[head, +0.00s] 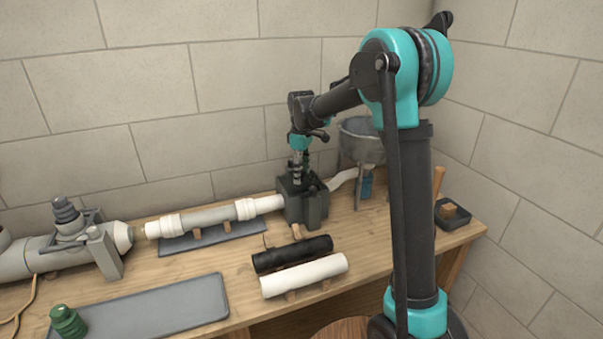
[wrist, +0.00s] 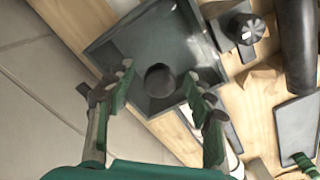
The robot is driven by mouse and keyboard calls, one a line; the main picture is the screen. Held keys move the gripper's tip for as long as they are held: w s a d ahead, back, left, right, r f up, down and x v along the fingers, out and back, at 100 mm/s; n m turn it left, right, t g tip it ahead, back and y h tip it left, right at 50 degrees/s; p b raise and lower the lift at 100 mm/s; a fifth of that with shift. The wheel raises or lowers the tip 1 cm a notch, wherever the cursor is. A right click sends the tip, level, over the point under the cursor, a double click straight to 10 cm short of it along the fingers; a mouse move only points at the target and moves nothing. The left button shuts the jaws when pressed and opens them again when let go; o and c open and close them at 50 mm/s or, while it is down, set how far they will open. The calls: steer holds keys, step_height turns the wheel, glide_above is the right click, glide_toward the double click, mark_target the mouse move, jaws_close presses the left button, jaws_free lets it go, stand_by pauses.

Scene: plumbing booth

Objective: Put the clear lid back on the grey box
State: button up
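The grey box (head: 303,205) stands on the workbench against the back wall. In the wrist view the box (wrist: 110,45) shows as a dark square with a raised rim. No clear lid can be made out for certain. My gripper (head: 297,172) is right above the box, pointing down. In the wrist view my gripper (wrist: 158,78) is open, its fingers on either side of the round piece with gaps.
A white pipe (head: 215,216) runs from the left to the box. A funnel-like grey vessel (head: 362,140) stands close on the right. Black (head: 292,254) and white (head: 304,276) tubes lie in front. A grey mat (head: 150,311) lies at front left with a green piece (head: 68,322).

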step_height(320, 180, up, 12)
stand_by(0.6)
